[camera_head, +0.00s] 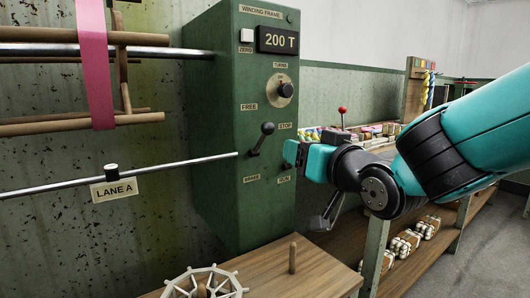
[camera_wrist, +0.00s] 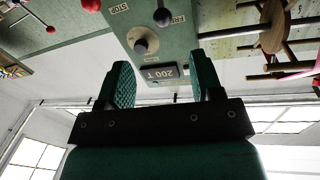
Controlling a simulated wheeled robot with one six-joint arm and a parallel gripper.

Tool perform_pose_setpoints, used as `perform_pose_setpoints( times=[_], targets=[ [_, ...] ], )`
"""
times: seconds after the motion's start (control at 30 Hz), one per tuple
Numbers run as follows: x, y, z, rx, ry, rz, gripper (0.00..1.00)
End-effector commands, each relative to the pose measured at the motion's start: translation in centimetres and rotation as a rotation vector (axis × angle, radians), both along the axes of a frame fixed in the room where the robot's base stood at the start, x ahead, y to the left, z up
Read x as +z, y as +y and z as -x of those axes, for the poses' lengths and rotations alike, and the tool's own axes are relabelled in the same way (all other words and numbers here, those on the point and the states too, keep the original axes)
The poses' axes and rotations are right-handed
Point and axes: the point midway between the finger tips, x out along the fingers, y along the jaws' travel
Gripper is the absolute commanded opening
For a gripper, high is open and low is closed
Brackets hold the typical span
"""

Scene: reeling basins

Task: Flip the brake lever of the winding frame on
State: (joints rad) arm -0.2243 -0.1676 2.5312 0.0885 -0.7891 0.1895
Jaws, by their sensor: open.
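The winding frame (camera_head: 215,110) is a green cabinet with a 200 T display. Its brake lever (camera_head: 267,128), with a black ball, has FREE above it and BRAKE below; it tilts up, its ball nearer the FREE side. In the wrist view, which is upside down, the brake lever's ball (camera_wrist: 162,17) is at the top beside the FREE label. My gripper (camera_head: 290,152) is just right of the lever in the head view, near the STOP and RUN labels. In the wrist view my gripper (camera_wrist: 160,66) is open and empty, apart from the lever.
A dial knob (camera_head: 285,90) sits above the lever. A red ball lever (camera_head: 342,110) shows behind my gripper. A steel rod (camera_head: 150,171) with the LANE A sign runs left. A wooden bench (camera_head: 270,272) with a spoked reel lies below.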

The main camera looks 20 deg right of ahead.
Motion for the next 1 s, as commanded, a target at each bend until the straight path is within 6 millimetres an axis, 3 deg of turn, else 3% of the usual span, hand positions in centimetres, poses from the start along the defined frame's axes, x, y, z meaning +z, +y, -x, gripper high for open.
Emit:
perform_pose_setpoints(
  times=[0.23, 0.77, 1.0],
  targets=[
    [0.9, 0.2, -1.4, -0.004, 0.002, 0.0, 0.6],
    [0.8, 1.0, -5.5, 0.002, 0.004, 0.003, 0.6],
    [0.9, 1.6, -10.1, 0.0, 0.001, 0.0, 0.6]
  ],
)
